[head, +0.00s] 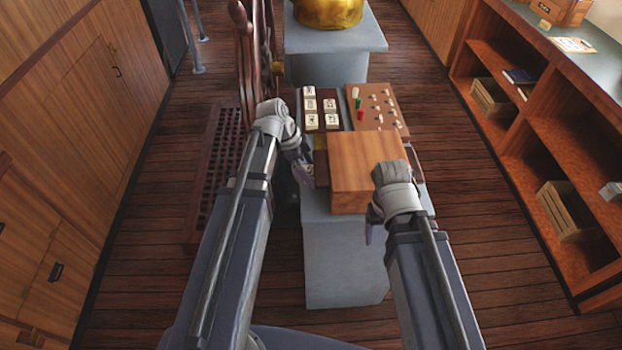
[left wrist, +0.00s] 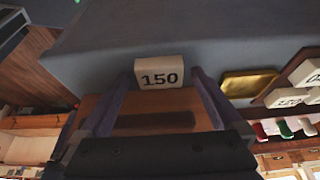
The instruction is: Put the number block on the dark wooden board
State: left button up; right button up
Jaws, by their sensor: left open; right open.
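A cream number block marked 150 (left wrist: 159,73) lies on the grey pedestal top, between the fingertips of my left gripper (left wrist: 162,76) in the left wrist view. The jaws are open, with small gaps beside the block. In the head view my left gripper (head: 301,170) is low at the pedestal's left side, and its wrist hides much of that spot. The dark wooden board (head: 321,91) lies farther back on the pedestal and bears several cream number blocks. My right gripper (head: 371,222) is open, beside the near right corner of the wooden box; its jaws are partly hidden.
A wooden box (head: 365,165) stands on the near end of the pedestal (head: 345,260). A peg board (head: 378,98) with coloured pegs lies right of the dark board. A brass plate (left wrist: 250,82) lies beside the block. A ship's wheel (head: 243,60) stands at the left.

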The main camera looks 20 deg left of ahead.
pick_arm(q)
jog(key=shift+r, duration=0.1)
jog(key=c, duration=1.5)
